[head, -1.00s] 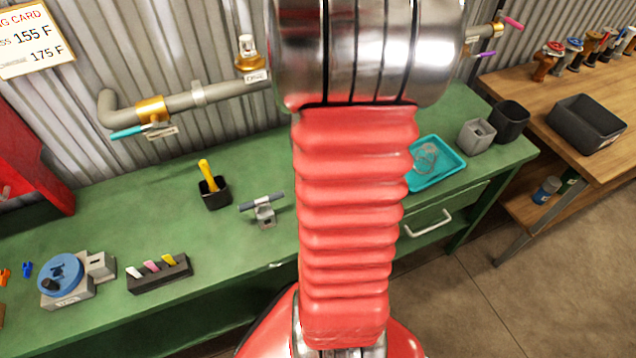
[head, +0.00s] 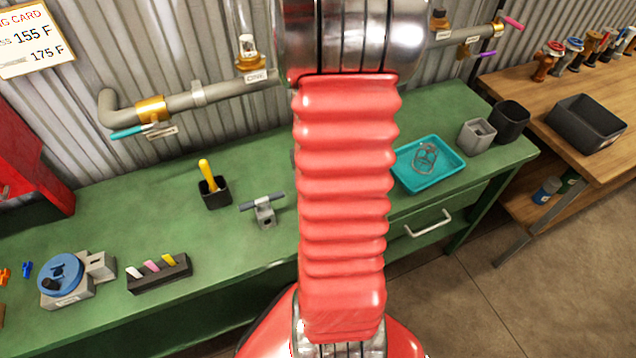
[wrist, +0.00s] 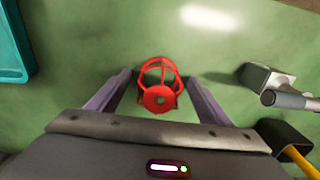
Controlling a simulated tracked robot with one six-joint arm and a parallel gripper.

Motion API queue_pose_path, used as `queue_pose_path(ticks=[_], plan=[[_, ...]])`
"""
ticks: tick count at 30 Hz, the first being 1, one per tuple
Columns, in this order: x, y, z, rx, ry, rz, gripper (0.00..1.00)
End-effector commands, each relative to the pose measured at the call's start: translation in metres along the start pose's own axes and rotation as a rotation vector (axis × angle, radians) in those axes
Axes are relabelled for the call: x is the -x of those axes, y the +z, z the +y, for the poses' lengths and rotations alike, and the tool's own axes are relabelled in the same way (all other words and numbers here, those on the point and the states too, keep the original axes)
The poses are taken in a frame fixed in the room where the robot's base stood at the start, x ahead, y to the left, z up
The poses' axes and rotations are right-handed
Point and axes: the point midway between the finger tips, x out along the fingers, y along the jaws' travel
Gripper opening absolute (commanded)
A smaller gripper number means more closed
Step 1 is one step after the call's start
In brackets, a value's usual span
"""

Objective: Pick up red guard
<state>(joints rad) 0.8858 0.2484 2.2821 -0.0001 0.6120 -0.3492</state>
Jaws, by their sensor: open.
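The red guard (wrist: 160,90) shows in the wrist view, a small red cage with a round holed disc facing the camera, over the green bench top. My gripper (wrist: 158,84) is open, one finger on each side of the guard, with a gap visible on both sides. I cannot tell the height of the fingers relative to the guard. In the head view my red arm hides the guard and the gripper.
A grey stand with a bar (head: 264,210) and a black cup with a yellow handle (head: 214,192) are near. A teal tray (head: 402,178) lies right of my arm. A blue-topped device (head: 62,278) and a black block with coloured tabs (head: 160,274) stand at the left.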

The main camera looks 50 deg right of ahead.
Motion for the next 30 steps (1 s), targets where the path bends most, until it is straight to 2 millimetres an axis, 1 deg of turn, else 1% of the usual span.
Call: queue_pose_path(ticks=[2, 17, 30], plan=[[-0.0024, 0.0002, 0.0, 0.0, 0.0, -0.001, 0.73], [-0.002, -0.0002, 0.0002, 0.0, 0.0, 0.001, 0.73], [-0.0019, -0.0002, 0.0002, 0.0, 0.0, 0.001, 0.42]])
